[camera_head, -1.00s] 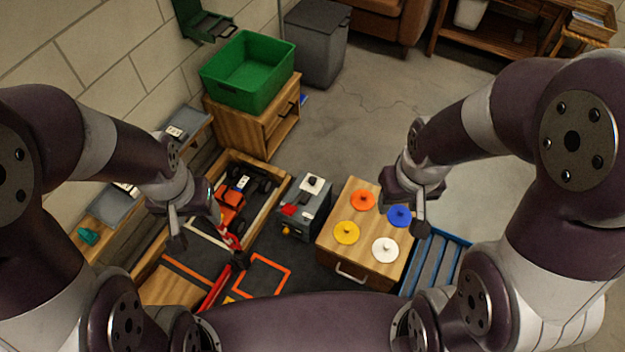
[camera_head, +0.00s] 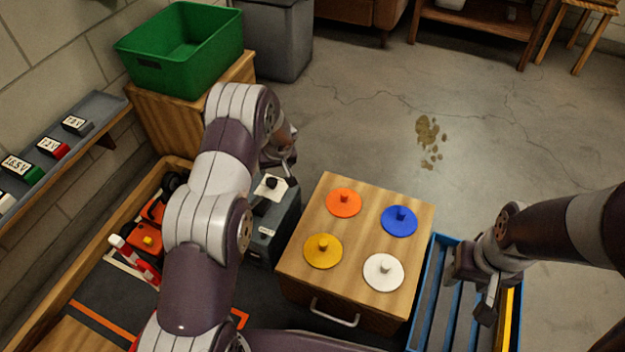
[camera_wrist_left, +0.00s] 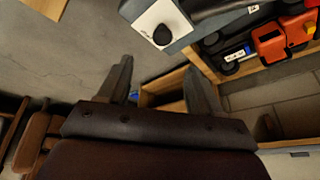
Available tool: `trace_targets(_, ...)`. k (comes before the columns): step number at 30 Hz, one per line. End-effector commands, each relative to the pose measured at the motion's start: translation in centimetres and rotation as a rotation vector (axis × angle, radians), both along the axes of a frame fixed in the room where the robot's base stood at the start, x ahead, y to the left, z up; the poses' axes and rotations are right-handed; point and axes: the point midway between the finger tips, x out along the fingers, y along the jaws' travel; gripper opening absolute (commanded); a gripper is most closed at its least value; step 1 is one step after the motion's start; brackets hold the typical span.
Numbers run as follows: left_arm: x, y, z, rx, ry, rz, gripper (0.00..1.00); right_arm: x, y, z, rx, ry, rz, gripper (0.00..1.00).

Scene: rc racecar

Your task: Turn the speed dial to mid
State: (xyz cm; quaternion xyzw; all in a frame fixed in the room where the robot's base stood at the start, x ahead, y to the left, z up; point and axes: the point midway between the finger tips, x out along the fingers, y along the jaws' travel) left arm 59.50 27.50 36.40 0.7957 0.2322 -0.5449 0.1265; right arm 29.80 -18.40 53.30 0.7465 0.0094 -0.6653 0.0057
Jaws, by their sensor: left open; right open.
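The speed dial (camera_head: 271,184) is a black knob on a white plate on top of the grey control box (camera_head: 275,222). In the left wrist view the black dial (camera_wrist_left: 163,35) is near the top, beyond the fingertips, and any mark on it is too small to read. My left gripper (camera_head: 286,155) is just behind the box, near the dial, and partly hidden by my own arm. Its two fingers (camera_wrist_left: 160,75) are apart with nothing between them. My right gripper (camera_head: 488,292) is open and empty over the blue slatted crate at the right.
A wooden cabinet (camera_head: 366,246) with orange, blue, yellow and white knobbed discs stands right of the box. The blue crate (camera_head: 437,300) is beside it. The track bay with an orange car (camera_head: 148,240) lies left. A green bin (camera_head: 180,55) stands behind.

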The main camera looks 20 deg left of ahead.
Motion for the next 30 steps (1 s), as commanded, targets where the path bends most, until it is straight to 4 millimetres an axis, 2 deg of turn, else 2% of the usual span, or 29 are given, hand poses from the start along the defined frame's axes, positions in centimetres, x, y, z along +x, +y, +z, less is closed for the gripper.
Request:
trace_targets(2,0.0,0.1,0.1,-0.019,-0.020,0.067,0.64,0.0,0.0,0.2,0.000,0.000,0.000,0.50)
trace_targets(5,0.2,0.2,-0.7,-0.035,-0.031,0.112,0.64,-0.1,0.0,-0.2,0.000,0.001,0.000,0.50)
trace_targets(8,0.7,0.6,-2.7,-0.037,-0.031,0.117,0.64,-0.1,0.0,-1.2,0.000,0.001,0.000,0.50)
trace_targets(12,1.8,1.5,-6.5,-0.037,-0.031,0.117,0.64,-0.1,0.0,-3.1,0.000,0.002,0.000,0.50)
trace_targets(18,3.1,2.5,-10.2,-0.037,-0.032,0.115,0.64,-0.1,0.0,-5.1,0.000,0.002,0.000,0.50)
trace_targets(22,3.6,2.9,-11.3,-0.036,-0.032,0.114,0.64,-0.1,0.0,-5.7,0.000,0.002,0.000,0.50)
trace_targets(30,3.8,3.0,-11.5,-0.036,-0.032,0.113,0.64,-0.1,0.0,-5.8,0.000,0.002,0.000,0.50)
